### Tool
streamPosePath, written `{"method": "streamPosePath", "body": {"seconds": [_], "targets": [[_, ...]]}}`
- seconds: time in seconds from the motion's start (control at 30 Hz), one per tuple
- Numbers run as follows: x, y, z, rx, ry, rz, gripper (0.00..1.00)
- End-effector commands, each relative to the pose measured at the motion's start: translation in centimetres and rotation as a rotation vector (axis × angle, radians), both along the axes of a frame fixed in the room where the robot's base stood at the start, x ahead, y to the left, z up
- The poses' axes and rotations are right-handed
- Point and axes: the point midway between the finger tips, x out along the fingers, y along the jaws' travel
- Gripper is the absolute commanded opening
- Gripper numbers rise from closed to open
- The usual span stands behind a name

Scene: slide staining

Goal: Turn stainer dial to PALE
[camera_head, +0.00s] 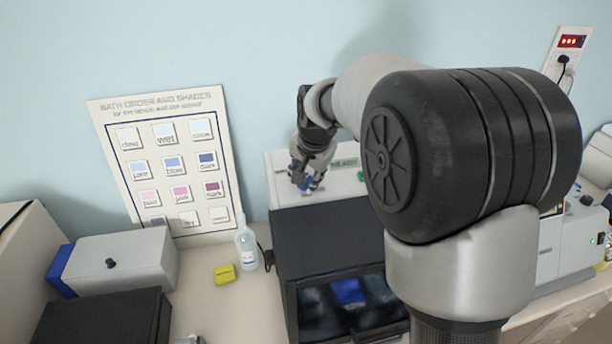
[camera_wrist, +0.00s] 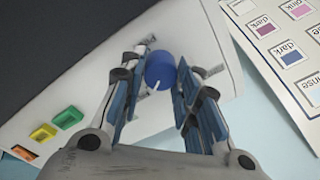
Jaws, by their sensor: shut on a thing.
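The stainer is a dark box (camera_head: 330,235) with a white panel (camera_head: 282,160) along its back. Its blue round dial (camera_wrist: 160,68) sits on the white panel in the wrist view, with a short white pointer mark at its lower left edge. My gripper (camera_wrist: 163,62) has its blue-padded fingers on both sides of the dial and is shut on it. In the head view my gripper (camera_head: 305,183) is over the left part of the panel, and the fingers largely hide the dial. I cannot read any PALE mark by the dial.
Yellow (camera_wrist: 43,132) and green (camera_wrist: 68,117) buttons sit on the panel. A shade chart (camera_head: 165,165) leans on the wall. A bottle (camera_head: 246,248) and yellow block (camera_head: 224,274) stand left of the stainer. My arm hides much of the right side.

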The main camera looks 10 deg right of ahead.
Motion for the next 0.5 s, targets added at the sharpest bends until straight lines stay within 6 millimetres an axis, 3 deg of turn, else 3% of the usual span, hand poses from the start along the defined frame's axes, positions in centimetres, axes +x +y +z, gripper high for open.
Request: {"method": "streamPosePath", "body": {"seconds": [0.5], "targets": [[0.02, 0.01, 0.04, 0.022, -0.002, -0.056, 0.06]]}}
